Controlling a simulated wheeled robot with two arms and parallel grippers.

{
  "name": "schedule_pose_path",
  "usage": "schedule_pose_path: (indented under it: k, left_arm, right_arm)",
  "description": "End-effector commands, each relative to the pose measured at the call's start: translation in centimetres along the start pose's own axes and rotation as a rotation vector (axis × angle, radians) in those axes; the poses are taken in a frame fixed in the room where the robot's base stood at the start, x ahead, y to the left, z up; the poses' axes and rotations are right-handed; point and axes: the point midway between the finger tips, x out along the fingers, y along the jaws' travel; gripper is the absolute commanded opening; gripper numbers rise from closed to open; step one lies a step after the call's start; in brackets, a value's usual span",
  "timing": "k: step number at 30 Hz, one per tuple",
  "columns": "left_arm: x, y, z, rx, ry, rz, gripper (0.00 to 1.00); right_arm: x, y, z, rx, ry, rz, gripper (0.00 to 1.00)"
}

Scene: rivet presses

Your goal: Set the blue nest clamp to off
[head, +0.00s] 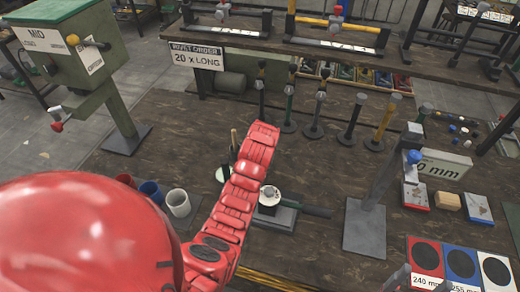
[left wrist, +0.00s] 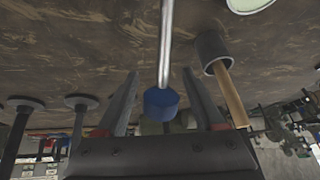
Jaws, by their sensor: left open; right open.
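In the left wrist view a blue knob (left wrist: 160,104) sits on the end of a shiny metal rod (left wrist: 167,40). My left gripper (left wrist: 163,95) is open, with one finger on each side of the knob; I cannot tell whether they touch it. In the head view my red left arm covers this gripper and I cannot make out the knob there. The nest's on and off marks are not readable. My right gripper (head: 418,283) shows only as grey fingertips at the bottom edge, open and apart from the work.
A dark mallet head with a wooden handle (left wrist: 230,95) is close beside my left gripper. A pale round-topped fixture (head: 270,197) and a blue-knobbed press (head: 365,225) stand on the bench. Cups (head: 178,202) stand left of my arm.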

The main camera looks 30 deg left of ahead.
Motion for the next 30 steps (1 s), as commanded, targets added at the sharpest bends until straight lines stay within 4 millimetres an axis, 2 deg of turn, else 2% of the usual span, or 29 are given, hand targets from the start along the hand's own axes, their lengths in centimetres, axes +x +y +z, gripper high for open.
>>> schedule_pose_path:
  k: [8, 15, 16, 19, 21, 30]
  left_arm:
    - [-1.6, 0.1, 0.0, 0.0, 0.003, 0.001, 0.7]
    - [-5.8, 0.1, 0.1, 0.0, 0.005, 0.002, 0.7]
    - [-7.2, 0.0, -0.3, 0.001, 0.004, 0.001, 0.7]
    - [-9.8, 0.0, -0.4, 0.001, 0.002, 0.001, 0.7]
    - [-11.0, -0.1, -0.5, 0.001, -0.002, 0.0, 0.7]
    - [-15.4, -0.1, -0.5, 0.001, -0.001, 0.0, 0.7]
  right_arm:
    - [-0.9, 0.0, 0.1, 0.0, 0.0, 0.0, 0.71]
    - [-2.4, -0.1, 0.4, 0.0, 0.0, 0.0, 0.71]
    - [-1.3, -0.1, 0.2, 0.0, 0.0, 0.0, 0.71]
    - [0.2, 0.0, 0.0, 0.0, 0.0, 0.0, 0.71]
    - [2.0, 0.1, -0.3, 0.0, 0.0, 0.0, 0.71]
    - [7.5, 0.4, -1.3, 0.0, 0.0, 0.0, 0.71]
